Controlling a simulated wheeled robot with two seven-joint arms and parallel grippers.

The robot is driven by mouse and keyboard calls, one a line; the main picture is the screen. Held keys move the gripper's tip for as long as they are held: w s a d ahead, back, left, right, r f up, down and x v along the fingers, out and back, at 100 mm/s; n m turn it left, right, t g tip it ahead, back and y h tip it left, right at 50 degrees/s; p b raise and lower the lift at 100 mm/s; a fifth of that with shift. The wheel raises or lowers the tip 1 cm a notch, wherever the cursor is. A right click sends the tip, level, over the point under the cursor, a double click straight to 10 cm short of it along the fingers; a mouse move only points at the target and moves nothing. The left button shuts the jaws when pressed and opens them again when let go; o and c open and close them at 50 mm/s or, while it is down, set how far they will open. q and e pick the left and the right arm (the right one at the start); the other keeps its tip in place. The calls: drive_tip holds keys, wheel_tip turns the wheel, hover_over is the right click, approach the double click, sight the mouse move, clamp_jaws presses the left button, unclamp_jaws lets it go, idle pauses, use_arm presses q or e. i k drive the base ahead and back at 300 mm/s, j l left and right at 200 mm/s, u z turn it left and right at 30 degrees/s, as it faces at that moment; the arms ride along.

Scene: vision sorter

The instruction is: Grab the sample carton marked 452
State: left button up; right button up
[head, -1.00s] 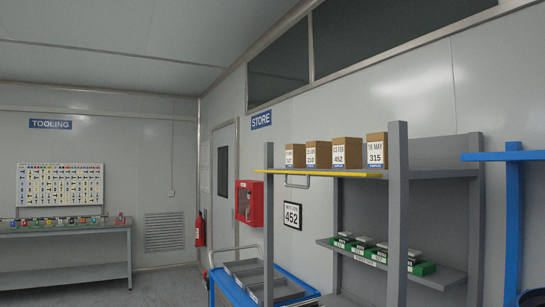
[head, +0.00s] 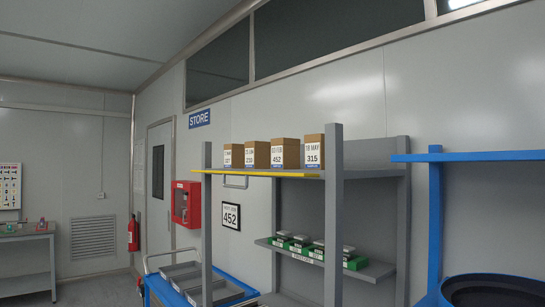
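The carton marked 452 (head: 285,154) stands upright on the top shelf of the grey rack, third from the left in a row of brown cartons with white labels. The carton marked 315 (head: 314,152) is to its right, by the front post. Two more cartons stand to its left, one (head: 256,155) nearer and one (head: 233,156) at the row's left end; their numbers are too small to read surely. A wall sign (head: 231,216) below also reads 452. Neither of my grippers is in view.
The grey rack's top shelf has a yellow front edge (head: 262,173). Its lower shelf (head: 381,270) holds several green boxes. A blue cart (head: 241,298) with grey trays stands left of the rack. A blue frame (head: 436,200) and dark round bin (head: 492,290) are at right.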

sight(285, 152)
drive_tip(key=i+j+z, duration=0.3)
drive_tip(key=j+z, duration=0.2)
drive_tip(key=j, duration=0.8)
drive_tip(key=j+z, duration=0.45)
drive_tip(key=j, duration=0.85)
